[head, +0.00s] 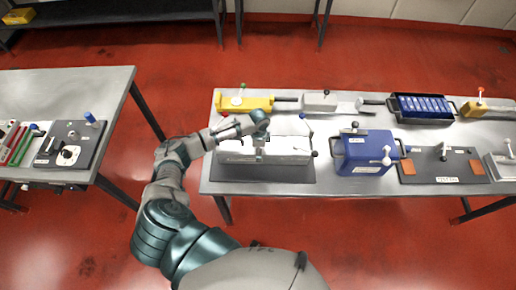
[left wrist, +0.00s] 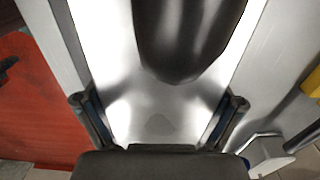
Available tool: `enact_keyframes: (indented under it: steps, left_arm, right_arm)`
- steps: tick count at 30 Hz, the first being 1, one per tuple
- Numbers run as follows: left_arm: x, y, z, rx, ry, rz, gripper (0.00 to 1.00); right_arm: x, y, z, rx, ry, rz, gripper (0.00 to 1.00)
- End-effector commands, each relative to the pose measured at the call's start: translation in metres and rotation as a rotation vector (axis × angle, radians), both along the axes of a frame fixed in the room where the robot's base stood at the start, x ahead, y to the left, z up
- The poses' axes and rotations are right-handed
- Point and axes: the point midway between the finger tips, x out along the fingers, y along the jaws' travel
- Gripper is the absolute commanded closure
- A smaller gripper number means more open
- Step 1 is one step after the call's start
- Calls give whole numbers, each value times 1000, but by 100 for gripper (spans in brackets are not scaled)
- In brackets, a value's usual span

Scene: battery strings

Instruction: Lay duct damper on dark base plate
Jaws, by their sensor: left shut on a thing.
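A pale, shiny box-like body, which looks like the duct damper (head: 236,152), is on the right-hand table, over a dark base plate (head: 240,179) whose front part shows. I cannot tell whether it rests on the plate or hangs just above it. My left gripper (head: 262,145) comes down onto its top from above and is shut on it. In the left wrist view, the gripper's two fingers (left wrist: 160,122) stand on either side of the bright damper surface (left wrist: 118,70). A dark rounded shape covers part of that surface. My right gripper is not in view.
Close by on the table (head: 340,188) are a yellow block (head: 258,104) behind and a blue box (head: 362,155) to the right. Another dark plate (head: 420,178) with orange pads lies farther right. A second table (head: 85,84) stands left, across a red floor gap.

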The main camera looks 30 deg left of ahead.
Motion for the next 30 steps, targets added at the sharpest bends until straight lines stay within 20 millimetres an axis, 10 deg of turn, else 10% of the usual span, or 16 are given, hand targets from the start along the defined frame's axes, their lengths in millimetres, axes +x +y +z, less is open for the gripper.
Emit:
enact_keyframes:
  steps: [9, 10, 11, 23, 30]
  left_arm:
    - [1, 2, -6, -4, -3, 1, 76]
    - [1, 2, -6, -4, -3, 1, 4]
    - [1, 2, -5, -4, -3, 1, 0]
    - [0, 2, -2, -2, 1, 0, 0]
    - [1, 4, 45, -3, -4, 0, 0]
  right_arm:
    - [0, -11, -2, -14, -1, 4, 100]
    - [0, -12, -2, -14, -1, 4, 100]
    - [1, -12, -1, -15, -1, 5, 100]
    - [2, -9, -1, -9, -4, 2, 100]
    - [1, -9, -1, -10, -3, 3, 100]
